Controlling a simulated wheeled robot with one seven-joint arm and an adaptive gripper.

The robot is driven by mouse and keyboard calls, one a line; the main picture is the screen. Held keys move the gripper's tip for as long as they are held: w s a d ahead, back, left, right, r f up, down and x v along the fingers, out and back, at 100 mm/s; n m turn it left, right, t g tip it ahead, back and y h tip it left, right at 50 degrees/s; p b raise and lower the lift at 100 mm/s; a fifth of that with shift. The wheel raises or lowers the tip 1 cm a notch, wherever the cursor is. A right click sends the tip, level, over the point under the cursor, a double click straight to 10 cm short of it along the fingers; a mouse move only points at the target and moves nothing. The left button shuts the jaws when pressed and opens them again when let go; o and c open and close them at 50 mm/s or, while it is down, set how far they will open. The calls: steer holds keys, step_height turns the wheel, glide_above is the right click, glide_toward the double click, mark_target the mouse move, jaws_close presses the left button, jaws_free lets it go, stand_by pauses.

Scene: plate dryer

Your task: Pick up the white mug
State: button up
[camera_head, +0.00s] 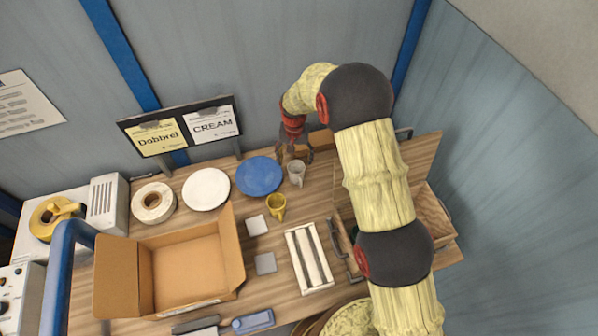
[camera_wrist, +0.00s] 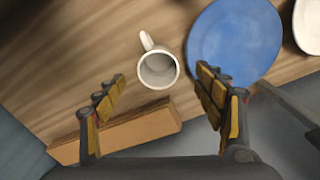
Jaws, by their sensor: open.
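The white mug (camera_head: 296,172) stands upright on the wooden table, just right of the blue plate, in the head view. In the wrist view the white mug (camera_wrist: 158,69) shows its open rim, with its handle pointing up and slightly left. My gripper (camera_head: 294,155) is just behind and above the mug in the head view. In the wrist view my gripper (camera_wrist: 160,82) is open and empty, with its fingers spread to the left and right of the mug. No contact with the mug is visible.
The blue plate (camera_head: 260,176) lies close to the mug, near the right finger in the wrist view. A yellow mug (camera_head: 276,205) stands in front. A cardboard box (camera_head: 240,262) is at front left. A brown block (camera_wrist: 120,132) lies near the left finger.

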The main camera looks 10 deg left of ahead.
mark_target(296, 169)
steer(key=shift+w+d+f+p, duration=0.1)
steer(key=shift+f+p, duration=0.2)
steer(key=shift+f, duration=1.6)
steer(key=shift+d+f+p, duration=0.1)
steer(key=shift+f+p, duration=0.2)
steer(key=shift+f, duration=1.55)
steer(key=shift+c, duration=1.3)
steer(key=c, duration=1.1)
steer(key=shift+c, duration=0.6)
steer(key=shift+r, duration=0.1)
